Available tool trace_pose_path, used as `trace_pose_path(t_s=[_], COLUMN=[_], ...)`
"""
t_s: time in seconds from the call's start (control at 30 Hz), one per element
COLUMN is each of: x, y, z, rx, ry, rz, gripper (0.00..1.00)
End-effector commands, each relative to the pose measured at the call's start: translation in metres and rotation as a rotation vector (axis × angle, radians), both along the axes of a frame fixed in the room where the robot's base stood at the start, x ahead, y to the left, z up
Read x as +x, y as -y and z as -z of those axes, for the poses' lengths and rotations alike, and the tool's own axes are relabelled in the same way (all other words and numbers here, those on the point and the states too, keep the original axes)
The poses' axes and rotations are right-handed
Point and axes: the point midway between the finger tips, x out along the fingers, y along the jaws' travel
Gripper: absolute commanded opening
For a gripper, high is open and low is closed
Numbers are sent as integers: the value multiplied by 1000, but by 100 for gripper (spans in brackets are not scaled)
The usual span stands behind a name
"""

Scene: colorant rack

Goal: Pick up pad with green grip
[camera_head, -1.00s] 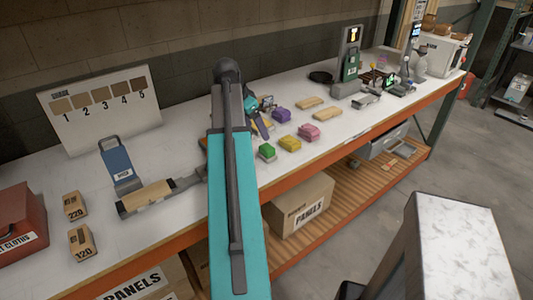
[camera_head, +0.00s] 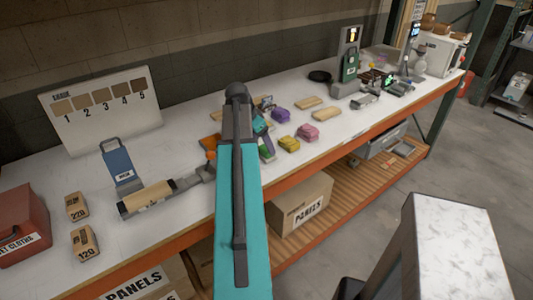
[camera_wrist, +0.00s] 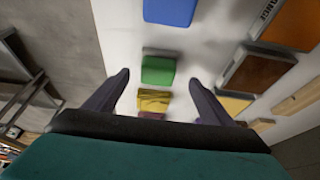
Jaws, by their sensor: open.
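The pad with the green grip (camera_wrist: 158,69) lies on the white bench top, between and ahead of my fingertips in the wrist view. In the head view the green pad (camera_head: 268,153) is partly hidden behind my gripper. My gripper (camera_wrist: 159,77) is open, with one finger on each side of the green pad in the picture and nothing held. I cannot tell how high the fingertips are above it. My gripper also shows in the head view (camera_head: 264,140), mostly behind my arm.
A yellow pad (camera_wrist: 153,101) lies close to the green one, and a blue one (camera_wrist: 171,10) lies on its other side. Pink (camera_head: 308,133) and purple (camera_head: 281,115) pads lie nearby. Brown sample boards (camera_wrist: 256,72) lie to the right in the wrist view.

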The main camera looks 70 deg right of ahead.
Motion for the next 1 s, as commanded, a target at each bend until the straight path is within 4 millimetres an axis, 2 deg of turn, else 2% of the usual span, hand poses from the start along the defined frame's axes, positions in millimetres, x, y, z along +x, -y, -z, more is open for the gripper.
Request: trace_pose_path(t_s=[0.47, 1.0], x=[-2, -12], y=[1, 11], z=[4, 42], rx=[1, 1], ry=[-1, -1], rz=[0, 0], gripper=[77, 77])
